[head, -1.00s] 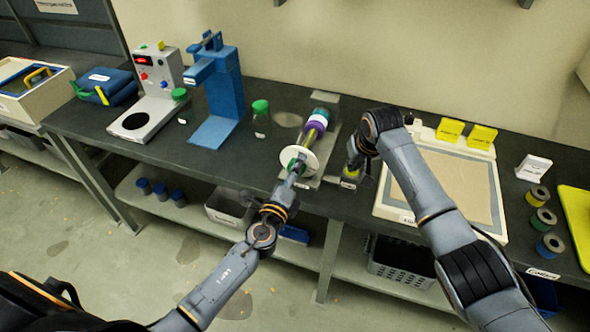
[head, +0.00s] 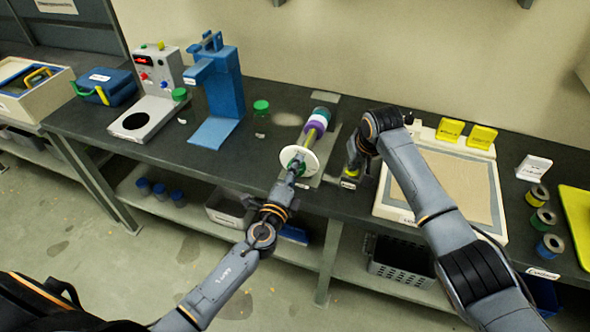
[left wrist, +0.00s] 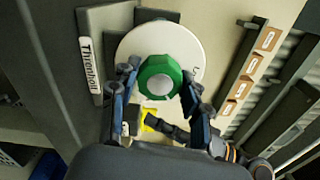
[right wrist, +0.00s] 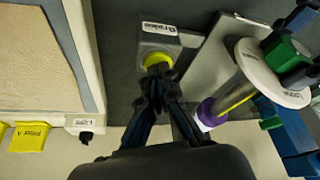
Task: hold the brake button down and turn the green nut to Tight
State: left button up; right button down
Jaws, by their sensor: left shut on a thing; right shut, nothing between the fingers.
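The green nut (left wrist: 159,78) sits in front of a white round disc (left wrist: 205,62) on the spindle. My left gripper (left wrist: 160,92) is shut on the nut, one finger on each side. In the head view the disc (head: 310,163) faces my left gripper (head: 293,172), which hides most of the nut. Black letters on the disc are partly hidden. The yellow brake button (right wrist: 157,60) stands on a grey block (right wrist: 172,38) labelled Brake. My right gripper (right wrist: 157,76) is shut and empty, its tips at the button. I cannot tell how far the button is pressed.
A purple-and-white roll (head: 315,124) is on the spindle behind the disc. A blue stand (head: 218,95) and a green lid (head: 260,106) are to the left. A sand-coloured tray (head: 440,180) lies close on the right. Several small reels (head: 543,217) stand further right.

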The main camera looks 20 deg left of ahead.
pick_arm(q)
jog(key=m, duration=0.6)
jog(key=o, duration=0.9)
jog(key=shift+c, duration=0.2)
